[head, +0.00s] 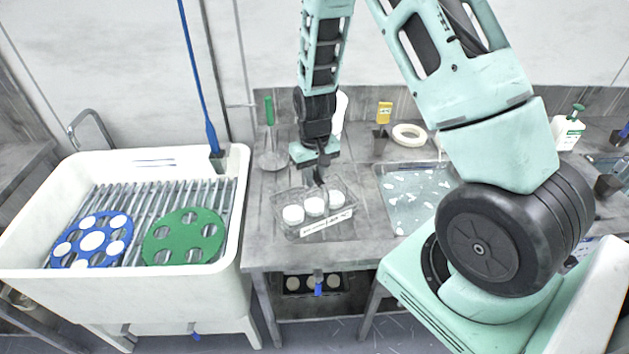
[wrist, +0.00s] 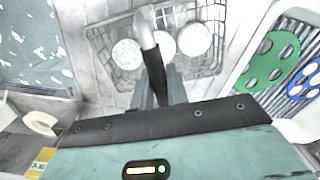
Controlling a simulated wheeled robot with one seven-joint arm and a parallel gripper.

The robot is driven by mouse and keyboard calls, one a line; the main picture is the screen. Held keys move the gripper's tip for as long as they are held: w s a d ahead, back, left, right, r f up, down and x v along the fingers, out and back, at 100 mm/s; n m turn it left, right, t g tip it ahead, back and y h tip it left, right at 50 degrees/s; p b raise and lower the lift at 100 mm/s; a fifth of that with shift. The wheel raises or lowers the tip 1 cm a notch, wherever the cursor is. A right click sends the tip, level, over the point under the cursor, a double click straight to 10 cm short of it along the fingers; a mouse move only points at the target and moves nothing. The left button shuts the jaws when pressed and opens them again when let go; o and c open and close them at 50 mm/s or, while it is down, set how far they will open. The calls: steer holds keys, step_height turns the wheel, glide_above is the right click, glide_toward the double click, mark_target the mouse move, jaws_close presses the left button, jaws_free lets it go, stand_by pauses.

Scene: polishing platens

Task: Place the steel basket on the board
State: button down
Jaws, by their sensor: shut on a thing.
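The steel basket (head: 327,223) is a wire basket with a white label on its front and three white round pieces inside. It sits at or just above the grey worktop; I cannot tell if it touches. It also shows in the wrist view (wrist: 205,64). My gripper (head: 318,180) is over the basket's middle, shut on its upright handle; in the wrist view the fingers (wrist: 158,88) meet at the handle. A pale blue speckled board (head: 408,200) lies flat to the right of the basket and shows at upper left in the wrist view (wrist: 28,40).
A white sink (head: 243,215) with a blue disc (head: 75,246) and a green disc (head: 180,222) on a rack stands at left. A scoop (head: 270,158) lies behind the basket. A white ring (head: 408,135) and a yellow-tagged holder (head: 380,140) stand behind the board.

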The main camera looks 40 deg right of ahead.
steer(key=shift+f, duration=1.25)
steer(key=shift+f, duration=0.2)
steer(key=c, duration=1.4)
jaws_free()
steer(key=shift+r, duration=0.1)
